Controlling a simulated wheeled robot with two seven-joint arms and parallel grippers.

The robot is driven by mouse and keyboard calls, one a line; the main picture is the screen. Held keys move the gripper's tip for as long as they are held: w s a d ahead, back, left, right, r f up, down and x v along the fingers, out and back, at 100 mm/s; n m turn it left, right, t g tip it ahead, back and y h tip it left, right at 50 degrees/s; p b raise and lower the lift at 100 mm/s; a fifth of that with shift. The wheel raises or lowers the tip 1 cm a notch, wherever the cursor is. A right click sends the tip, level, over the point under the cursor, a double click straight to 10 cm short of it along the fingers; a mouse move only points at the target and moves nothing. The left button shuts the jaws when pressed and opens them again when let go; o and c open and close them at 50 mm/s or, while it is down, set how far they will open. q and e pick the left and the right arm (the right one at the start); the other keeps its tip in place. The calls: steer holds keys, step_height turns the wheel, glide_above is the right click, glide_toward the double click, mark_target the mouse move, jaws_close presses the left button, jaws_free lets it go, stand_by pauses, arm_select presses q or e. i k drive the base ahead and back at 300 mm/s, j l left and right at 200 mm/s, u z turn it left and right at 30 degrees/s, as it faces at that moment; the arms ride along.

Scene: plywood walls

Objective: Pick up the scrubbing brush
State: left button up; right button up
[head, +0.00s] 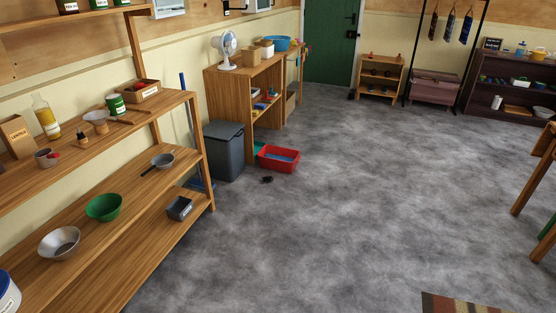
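I cannot make out a scrubbing brush for sure. Several small coloured things (264,102) sit inside the wooden cabinet further back, too small to tell. Neither of my grippers is in view.
A grey bin (224,152) stands between the left shelf and the cabinet (229,92). A green door (331,42), small shelf (380,77) and dark shelf (487,108) are at the back. A wooden table edge (541,165) is at right. The middle floor (330,220) is clear.

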mark_target(266, 99)
steer(key=i+l+z, duration=0.3)
steer(key=i, duration=0.95)
steer(key=i+l+z, duration=0.1)
steer(key=i+z, duration=0.2)
steer(key=i, duration=1.85)
steer(key=i+u, duration=0.1)
steer(key=i, duration=1.65)
steer(key=i+l+u, duration=0.1)
steer(key=i, duration=0.8)
steer(key=i+l, duration=0.1)
steer(key=i, duration=0.75)
steer(key=i+j+u, duration=0.1)
steer(key=i+u, duration=0.15)
steer(key=u, duration=0.15)
steer(key=i+u, duration=0.3)
steer(key=u, duration=0.15)
steer(key=i+u, duration=0.25)
steer(key=u, duration=0.15)
steer(key=i+l+u, duration=0.15)
steer(key=u, duration=0.25)
steer(key=i+l, duration=0.05)
steer(key=i, duration=0.05)
